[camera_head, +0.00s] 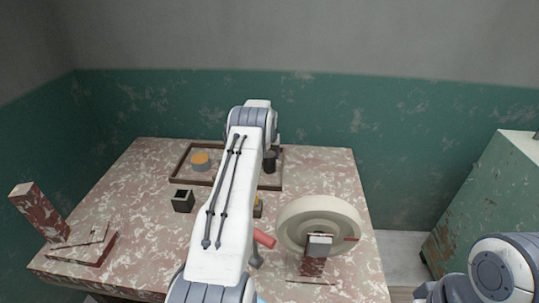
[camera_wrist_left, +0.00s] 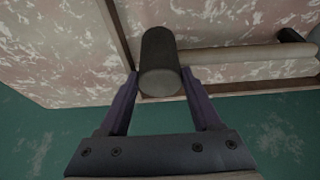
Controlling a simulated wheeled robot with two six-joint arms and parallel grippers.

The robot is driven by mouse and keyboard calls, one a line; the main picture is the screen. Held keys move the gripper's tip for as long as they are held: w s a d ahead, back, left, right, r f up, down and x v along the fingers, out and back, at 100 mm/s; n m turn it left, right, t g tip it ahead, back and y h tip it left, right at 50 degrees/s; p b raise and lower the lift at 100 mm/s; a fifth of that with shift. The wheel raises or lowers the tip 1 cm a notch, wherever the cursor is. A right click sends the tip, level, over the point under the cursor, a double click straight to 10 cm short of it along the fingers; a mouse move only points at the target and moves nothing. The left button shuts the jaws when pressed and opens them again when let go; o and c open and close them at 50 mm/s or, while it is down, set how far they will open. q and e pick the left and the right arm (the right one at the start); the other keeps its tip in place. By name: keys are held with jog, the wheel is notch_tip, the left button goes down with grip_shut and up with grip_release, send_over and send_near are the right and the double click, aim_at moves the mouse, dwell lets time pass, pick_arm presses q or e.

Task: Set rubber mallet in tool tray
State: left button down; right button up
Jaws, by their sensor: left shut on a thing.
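My left arm reaches over the table to the tool tray (camera_head: 178,165), a shallow brown-framed tray at the back; its rim also shows in the left wrist view (camera_wrist_left: 240,87). In that view my left gripper (camera_wrist_left: 160,74) is shut on a dark cylinder, apparently the head of the rubber mallet (camera_wrist_left: 159,50), at the tray's rim. A pale rod (camera_wrist_left: 250,56) extends right from behind it; I cannot tell whether it is the mallet's handle. In the head view a dark cylinder (camera_head: 270,161) shows at the tray's right side. My right gripper is out of view.
An orange-and-grey round thing (camera_head: 200,160) lies in the tray. A small black box (camera_head: 183,201) stands in front. A large cream wheel (camera_head: 318,222) and a red cylinder (camera_head: 264,238) are at the right. A reddish stand (camera_head: 42,215) is at the left. A green cabinet (camera_head: 490,205) stands beyond.

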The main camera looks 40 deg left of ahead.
pick_arm(q)
grip_release()
